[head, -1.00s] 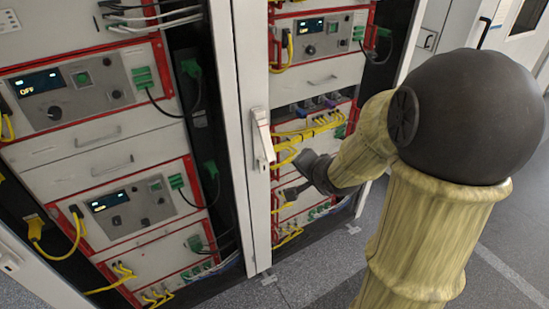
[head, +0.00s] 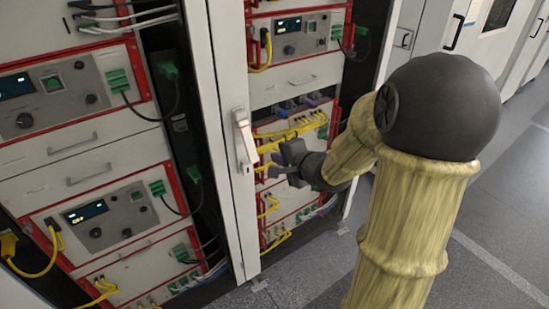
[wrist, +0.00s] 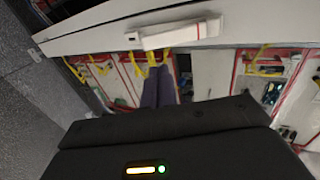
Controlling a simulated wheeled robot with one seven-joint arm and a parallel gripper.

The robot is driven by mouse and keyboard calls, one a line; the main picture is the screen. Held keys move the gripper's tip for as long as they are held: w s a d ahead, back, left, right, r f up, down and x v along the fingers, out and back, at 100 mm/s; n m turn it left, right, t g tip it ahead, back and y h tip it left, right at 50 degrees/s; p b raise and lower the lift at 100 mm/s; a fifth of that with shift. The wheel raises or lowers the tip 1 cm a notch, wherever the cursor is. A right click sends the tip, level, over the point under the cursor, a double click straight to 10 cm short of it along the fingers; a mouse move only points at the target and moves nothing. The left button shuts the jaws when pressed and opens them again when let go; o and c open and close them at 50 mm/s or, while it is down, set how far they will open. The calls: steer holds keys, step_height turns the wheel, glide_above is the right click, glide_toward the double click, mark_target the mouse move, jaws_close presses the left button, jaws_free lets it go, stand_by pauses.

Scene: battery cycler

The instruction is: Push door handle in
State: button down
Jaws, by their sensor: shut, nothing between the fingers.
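The white door handle (head: 243,140) is a long lever on the narrow white door edge of the cabinet. It shows near the top of the wrist view (wrist: 180,33), where it stands at an angle to the door, its seat partly bare. My dark gripper (head: 272,172) is just right of the handle's lower end in the head view, seemingly apart from it. In the wrist view my shut, empty fingers (wrist: 158,88) point toward the door, below the handle. The exact gap between fingertips and handle is hard to tell.
The open cabinet bays hold red-framed instrument units (head: 98,215) with yellow and green cables. Yellow cables (head: 290,133) hang behind my gripper. Grey floor (head: 490,215) is clear on the right; white cabinets (head: 480,45) stand at the back right.

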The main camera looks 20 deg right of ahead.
mark_target(253, 152)
steer(key=x, duration=1.2)
steer(key=shift+w+f, duration=0.1)
steer(key=shift+a+f+b, duration=0.1)
steer(key=shift+f+b, duration=0.1)
steer(key=shift+b, duration=0.3)
